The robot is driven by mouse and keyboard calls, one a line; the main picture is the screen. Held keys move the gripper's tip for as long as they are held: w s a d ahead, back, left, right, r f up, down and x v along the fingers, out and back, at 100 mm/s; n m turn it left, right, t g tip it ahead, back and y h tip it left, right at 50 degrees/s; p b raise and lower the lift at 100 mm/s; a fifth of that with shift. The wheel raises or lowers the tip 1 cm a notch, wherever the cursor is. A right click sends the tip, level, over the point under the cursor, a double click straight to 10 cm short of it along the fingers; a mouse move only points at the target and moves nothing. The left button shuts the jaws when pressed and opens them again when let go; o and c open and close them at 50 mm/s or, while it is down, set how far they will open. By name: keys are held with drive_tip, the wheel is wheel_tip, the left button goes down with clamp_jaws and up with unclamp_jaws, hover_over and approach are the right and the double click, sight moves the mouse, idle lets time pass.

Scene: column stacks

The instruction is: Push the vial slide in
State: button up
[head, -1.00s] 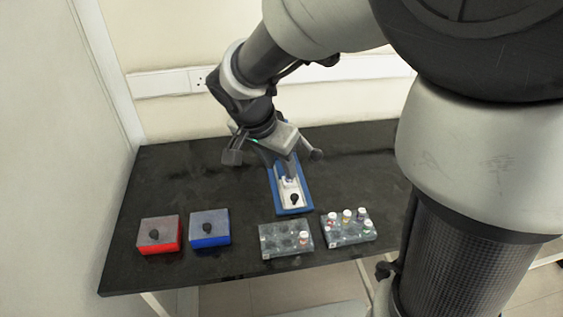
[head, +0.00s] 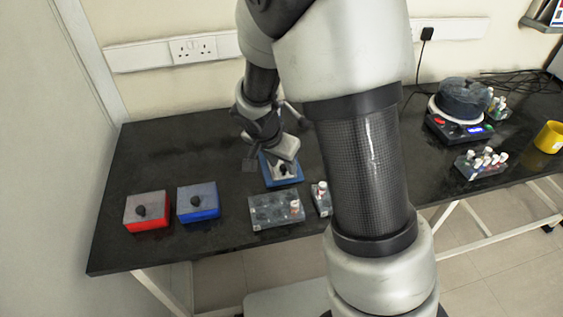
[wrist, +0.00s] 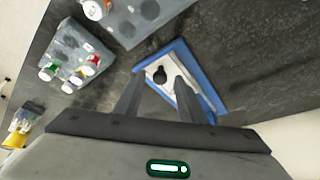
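The vial slide is a white carriage (wrist: 172,72) with a black knob (wrist: 158,74) in a blue-edged base (wrist: 183,43). In the head view the blue base (head: 298,178) lies mid-table, with the black knob (head: 283,170) near its front end. My gripper (head: 272,157) is over the rear part of the slide and hides much of it. In the wrist view my gripper (wrist: 157,72) has its two fingers apart with nothing between them that it grips. The knob shows between the fingertips; I cannot tell whether they touch it.
A red box (head: 147,224) and a blue box (head: 198,215) stand at left. At right are another vial rack (head: 470,170), a round-topped device (head: 458,128) and a yellow cup (head: 549,138).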

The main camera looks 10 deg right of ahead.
drive_tip(key=shift+f, duration=0.1)
clamp_jaws()
drive_tip(key=w, duration=0.8)
drive_tip(key=shift+w, duration=0.55)
unclamp_jaws()
drive_tip(key=shift+w, duration=0.1)
